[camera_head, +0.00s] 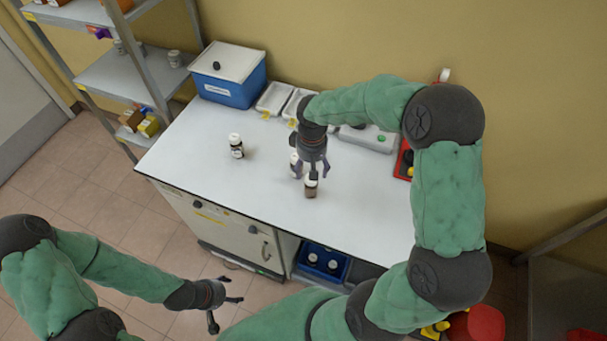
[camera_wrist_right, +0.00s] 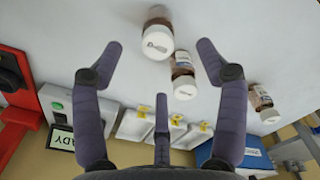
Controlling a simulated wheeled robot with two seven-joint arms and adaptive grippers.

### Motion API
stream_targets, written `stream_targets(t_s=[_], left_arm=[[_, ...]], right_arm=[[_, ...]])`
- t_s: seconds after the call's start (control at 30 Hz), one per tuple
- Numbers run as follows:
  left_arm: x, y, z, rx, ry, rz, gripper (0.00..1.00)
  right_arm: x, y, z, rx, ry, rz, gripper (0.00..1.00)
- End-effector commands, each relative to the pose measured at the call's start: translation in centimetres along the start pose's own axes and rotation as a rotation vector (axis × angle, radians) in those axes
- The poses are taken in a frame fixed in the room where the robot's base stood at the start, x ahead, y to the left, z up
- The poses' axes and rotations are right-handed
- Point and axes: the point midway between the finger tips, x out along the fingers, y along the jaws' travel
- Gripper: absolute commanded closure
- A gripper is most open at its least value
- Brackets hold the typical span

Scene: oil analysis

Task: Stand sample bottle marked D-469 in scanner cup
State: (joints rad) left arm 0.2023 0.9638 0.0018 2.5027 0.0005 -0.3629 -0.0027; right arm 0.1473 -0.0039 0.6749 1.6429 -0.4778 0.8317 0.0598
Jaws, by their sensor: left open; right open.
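In the head view one is at the left (camera_head: 236,148), one is partly behind my right gripper (camera_head: 298,167), and one is nearest the front edge (camera_head: 311,190). My right gripper (camera_head: 313,172) points down, open and empty, above the front bottle. In the right wrist view this bottle (camera_wrist_right: 158,38) shows between the fingertips; its cap bears writing starting with "D", the rest too small to read. The scanner (camera_head: 370,138) is partly behind my right arm; its cup is not clear. My left gripper (camera_head: 222,304) is open, low before the table.
A blue bin with a white lid (camera_head: 228,78) and white trays (camera_head: 272,98) line the back of the table. A red item (camera_head: 403,162) is at the right. A blue crate (camera_head: 323,264) with bottles sits below the tabletop. The table's left front is clear.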

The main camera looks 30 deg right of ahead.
Motion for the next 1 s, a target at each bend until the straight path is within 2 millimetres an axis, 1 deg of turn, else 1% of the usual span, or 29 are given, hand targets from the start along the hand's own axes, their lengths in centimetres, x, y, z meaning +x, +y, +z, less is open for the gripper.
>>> stream_targets(t_s=[0.2, 0.3, 0.57, 0.67, 0.9, 1.0], left_arm=[[0.5, -0.2, 0.1, 0.0, -0.003, 0.0, 0.31], [0.6, -0.2, 0.1, 0.0, -0.002, 0.0, 0.31], [0.7, -0.3, 0.1, 0.0, -0.002, 0.0, 0.31], [0.8, -0.3, 0.0, 0.0, -0.002, 0.0, 0.31], [1.3, -0.5, 0.0, 0.0, -0.001, 0.0, 0.31], [1.3, -0.5, 0.0, 0.0, -0.001, 0.0, 0.31]], right_arm=[[3.4, 0.0, 0.1, 0.0, -0.004, -0.001, 0.26], [4.5, 0.0, 0.1, 0.0, -0.004, -0.001, 0.26], [5.8, 0.1, 0.0, 0.0, -0.003, -0.001, 0.26], [6.8, 0.2, -0.2, 0.0, -0.003, -0.001, 0.26], [10.1, 0.4, -0.4, -0.001, -0.004, -0.002, 0.26], [10.6, 0.4, -0.5, 0.0, -0.002, -0.002, 0.26]])
